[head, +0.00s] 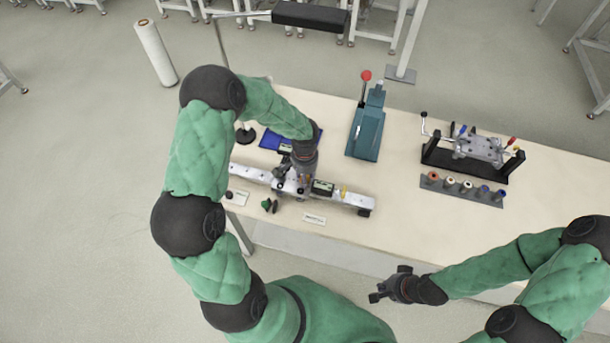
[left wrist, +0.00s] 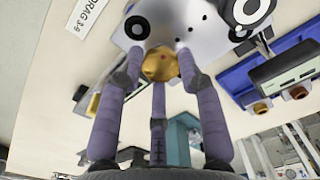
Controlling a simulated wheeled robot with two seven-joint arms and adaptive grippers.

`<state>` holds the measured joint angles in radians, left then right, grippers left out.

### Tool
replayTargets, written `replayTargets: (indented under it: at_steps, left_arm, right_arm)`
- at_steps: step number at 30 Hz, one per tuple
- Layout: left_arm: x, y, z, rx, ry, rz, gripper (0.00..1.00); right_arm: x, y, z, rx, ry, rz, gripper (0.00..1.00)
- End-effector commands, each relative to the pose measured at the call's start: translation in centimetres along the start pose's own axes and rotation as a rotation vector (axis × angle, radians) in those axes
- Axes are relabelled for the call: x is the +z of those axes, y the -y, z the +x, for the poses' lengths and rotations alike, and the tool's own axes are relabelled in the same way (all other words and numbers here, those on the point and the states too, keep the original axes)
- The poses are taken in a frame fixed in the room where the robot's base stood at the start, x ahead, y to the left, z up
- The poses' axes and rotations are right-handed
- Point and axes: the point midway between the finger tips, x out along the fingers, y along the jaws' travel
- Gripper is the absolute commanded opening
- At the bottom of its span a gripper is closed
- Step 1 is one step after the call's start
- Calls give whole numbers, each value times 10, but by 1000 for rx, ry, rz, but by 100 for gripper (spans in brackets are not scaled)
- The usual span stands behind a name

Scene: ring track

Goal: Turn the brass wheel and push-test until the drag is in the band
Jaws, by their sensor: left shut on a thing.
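The brass wheel (left wrist: 160,65) sits under a silver plate (left wrist: 165,25) in the left wrist view. The purple fingers of my left gripper (left wrist: 155,80) close around it and touch it. In the head view my left gripper (head: 303,180) comes down over the carriage on the silver rail (head: 345,197) and hides the wheel. A small dark display (head: 322,187) sits on the rail beside it, too small to read. A card reading "DRAG 3-6" (left wrist: 86,12) lies on the table. My right gripper (head: 382,291) hangs empty off the table's front edge; its finger opening is unclear.
A blue tray (head: 268,140) lies behind the rail. A teal press (head: 367,128) with a red-knobbed lever stands at the back. A black-framed fixture (head: 465,165) and a strip of coloured spools (head: 460,190) are at the right. The table between the rail and strip is clear.

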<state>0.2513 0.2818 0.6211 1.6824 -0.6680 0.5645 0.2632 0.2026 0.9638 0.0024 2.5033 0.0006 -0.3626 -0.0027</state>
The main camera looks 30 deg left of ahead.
Motion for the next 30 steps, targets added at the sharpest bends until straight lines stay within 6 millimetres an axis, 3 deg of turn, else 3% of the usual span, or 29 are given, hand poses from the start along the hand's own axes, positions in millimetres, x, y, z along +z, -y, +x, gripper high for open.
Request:
replayTargets:
  at_steps: [1, 13, 30]
  left_arm:
    - [8, -3, 5, 4, 22, 35, 4]
    - [9, -2, 5, 7, 23, 249, 4]
    - [9, -2, 6, 8, 24, 294, 4]
  right_arm:
    - [0, 0, -1, 0, 0, 0, 0]
    - [0, 1, -4, 0, 0, 0, 0]
    - [0, 1, -4, 0, 0, 0, 0]
